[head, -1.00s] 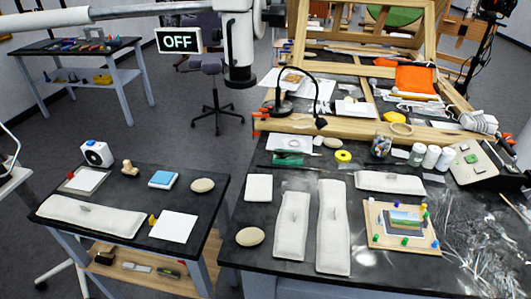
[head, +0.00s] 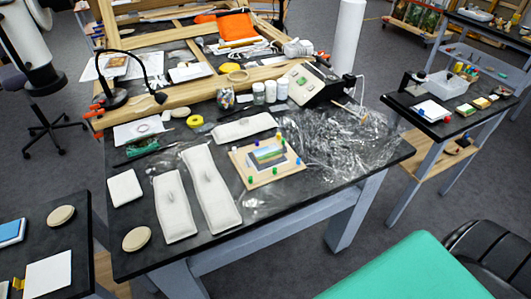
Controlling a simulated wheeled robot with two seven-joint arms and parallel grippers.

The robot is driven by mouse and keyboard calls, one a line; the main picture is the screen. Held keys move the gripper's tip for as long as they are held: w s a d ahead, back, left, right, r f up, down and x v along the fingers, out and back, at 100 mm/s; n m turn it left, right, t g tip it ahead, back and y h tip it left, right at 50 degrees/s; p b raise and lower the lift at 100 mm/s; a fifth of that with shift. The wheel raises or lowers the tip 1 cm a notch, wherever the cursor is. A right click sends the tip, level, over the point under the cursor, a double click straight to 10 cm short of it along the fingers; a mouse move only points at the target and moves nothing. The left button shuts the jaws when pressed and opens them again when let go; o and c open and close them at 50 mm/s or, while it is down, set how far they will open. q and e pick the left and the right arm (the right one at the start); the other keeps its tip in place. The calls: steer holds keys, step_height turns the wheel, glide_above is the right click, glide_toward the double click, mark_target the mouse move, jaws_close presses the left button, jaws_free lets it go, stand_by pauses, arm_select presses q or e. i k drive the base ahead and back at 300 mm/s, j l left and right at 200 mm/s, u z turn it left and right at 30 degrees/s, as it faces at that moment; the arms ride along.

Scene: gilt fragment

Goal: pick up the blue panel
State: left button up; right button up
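A flat light blue square, the only panel-like blue thing I see, lies on the left side table (head: 72,262). This blue panel (head: 10,232) is at the left edge of the head view and is partly cut off by it. A beige oval pad (head: 60,216) lies to its right, apart from it. A white square sheet (head: 48,270) lies below and to the right of it in the picture. Neither of my grippers shows in the head view.
The large black table (head: 265,207) holds white padded weights (head: 210,190), a wooden board with a small picture (head: 281,174), jars (head: 270,92) and crinkled clear film (head: 345,140). A green padded surface (head: 405,275) is at bottom right. Grey floor (head: 300,262) shows between.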

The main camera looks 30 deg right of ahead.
mark_target(267, 154)
steer(key=l+u, duration=0.15)
steer(key=l, duration=1.05)
steer(key=k+l+u, duration=0.2)
steer(key=l, duration=0.95)
steer(key=i+l, duration=0.05)
steer(key=i, duration=0.05)
